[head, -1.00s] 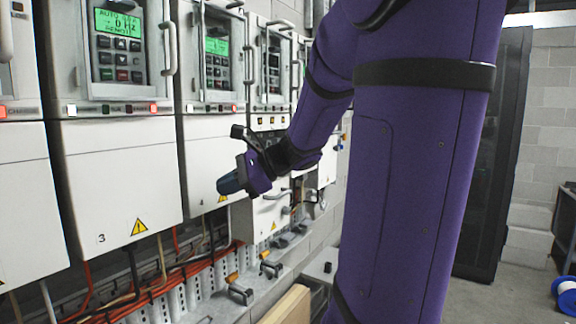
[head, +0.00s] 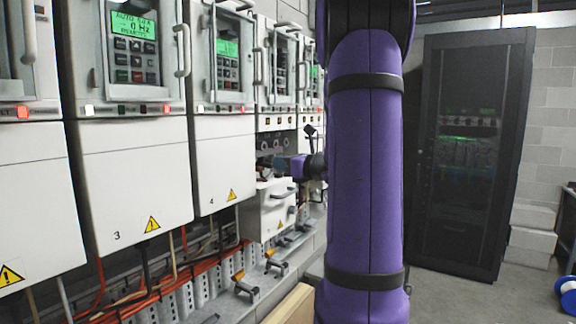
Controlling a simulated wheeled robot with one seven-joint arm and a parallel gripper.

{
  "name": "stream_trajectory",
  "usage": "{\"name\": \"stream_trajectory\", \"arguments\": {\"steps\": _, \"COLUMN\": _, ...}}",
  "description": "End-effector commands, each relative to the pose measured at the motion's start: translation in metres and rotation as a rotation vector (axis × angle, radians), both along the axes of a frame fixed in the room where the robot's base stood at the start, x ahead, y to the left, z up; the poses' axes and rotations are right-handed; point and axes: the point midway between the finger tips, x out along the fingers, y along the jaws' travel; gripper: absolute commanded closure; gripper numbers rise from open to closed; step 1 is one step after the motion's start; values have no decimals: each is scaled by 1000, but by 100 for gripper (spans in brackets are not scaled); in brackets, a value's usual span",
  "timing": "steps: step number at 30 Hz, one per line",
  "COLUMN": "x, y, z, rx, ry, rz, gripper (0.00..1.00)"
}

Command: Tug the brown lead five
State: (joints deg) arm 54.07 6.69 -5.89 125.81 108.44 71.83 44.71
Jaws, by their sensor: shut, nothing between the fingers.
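My gripper (head: 280,164) is at the end of my purple arm, small and far off, just in front of the fifth unit in the row. It points left toward that unit's terminal opening and looks shut, with nothing seen in it. The fifth unit's lower cover (head: 268,211) sits lowered, below round dark terminals (head: 264,145). I cannot make out a brown lead five; my gripper and the lowered cover hide much of that area. Whether my gripper touches anything there cannot be told.
White drive units three (head: 135,185) and four (head: 222,160) stand left of it, with orange and black cables (head: 150,290) below. My arm blocks the centre right.

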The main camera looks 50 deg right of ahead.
Motion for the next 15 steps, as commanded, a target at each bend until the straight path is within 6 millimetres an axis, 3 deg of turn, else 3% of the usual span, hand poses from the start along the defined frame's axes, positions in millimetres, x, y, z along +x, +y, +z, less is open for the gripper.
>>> {"name": "stream_trajectory", "arguments": {"steps": 15, "x": 51, "y": 5, "z": 0, "rx": 0, "ry": 0, "rz": 2, "gripper": 100}}
